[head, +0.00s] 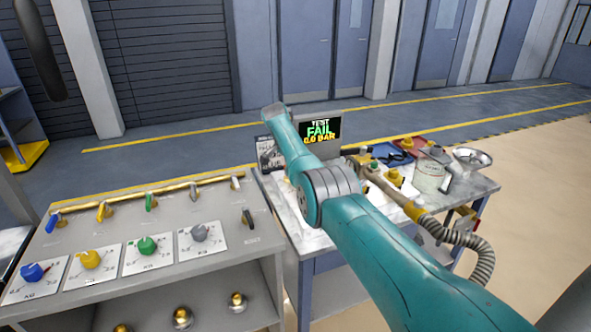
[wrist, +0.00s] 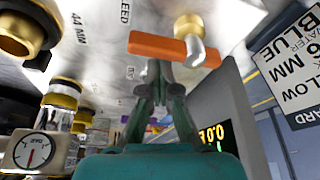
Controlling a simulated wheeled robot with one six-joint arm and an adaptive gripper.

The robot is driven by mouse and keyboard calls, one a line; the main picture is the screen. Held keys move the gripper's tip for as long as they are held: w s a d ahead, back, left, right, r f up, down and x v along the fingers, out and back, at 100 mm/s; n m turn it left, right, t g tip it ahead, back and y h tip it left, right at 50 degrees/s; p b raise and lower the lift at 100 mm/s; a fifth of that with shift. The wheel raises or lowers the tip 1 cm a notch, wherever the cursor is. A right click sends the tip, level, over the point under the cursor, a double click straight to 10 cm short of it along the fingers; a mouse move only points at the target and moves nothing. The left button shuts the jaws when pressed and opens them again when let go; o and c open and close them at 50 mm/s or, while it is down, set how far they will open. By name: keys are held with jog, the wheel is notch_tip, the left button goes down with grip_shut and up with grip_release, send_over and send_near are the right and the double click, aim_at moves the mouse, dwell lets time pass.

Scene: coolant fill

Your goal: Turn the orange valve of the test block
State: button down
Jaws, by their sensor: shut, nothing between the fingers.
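The orange valve handle (wrist: 160,46) shows in the wrist view as a flat bar at the top centre. It lies roughly level, with a shiny metal piece at its right end and a brass fitting behind it. It is on a pale metal face of the test block (wrist: 105,62) marked "BLEED" and "44 MM". My gripper (wrist: 158,68) is shut and empty, its fingertips just below the handle's middle. I cannot tell if they touch it. In the head view my teal arm hides the gripper, and I cannot make out the orange valve.
A screen (head: 320,130) reads "TEST FAIL 0.0 BAR" at the back of the bench. A gauge (wrist: 32,151) and brass fittings (wrist: 62,95) stand left of my gripper. A printed sign (wrist: 290,65) is at right. A grey console (head: 170,240) with coloured knobs stands left.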

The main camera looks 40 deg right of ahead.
jog(key=shift+w+a, duration=0.2)
jog(key=shift+w, duration=0.2)
jog(key=shift+s+d, duration=0.15)
jog(key=shift+d, duration=0.25)
jog(key=d, duration=0.2)
jog(key=s+d+r, duration=0.1)
jog(key=shift+s, duration=0.1)
jog(key=v, duration=0.9)
jog(key=shift+w, duration=0.25)
jog(key=shift+d, duration=0.1)
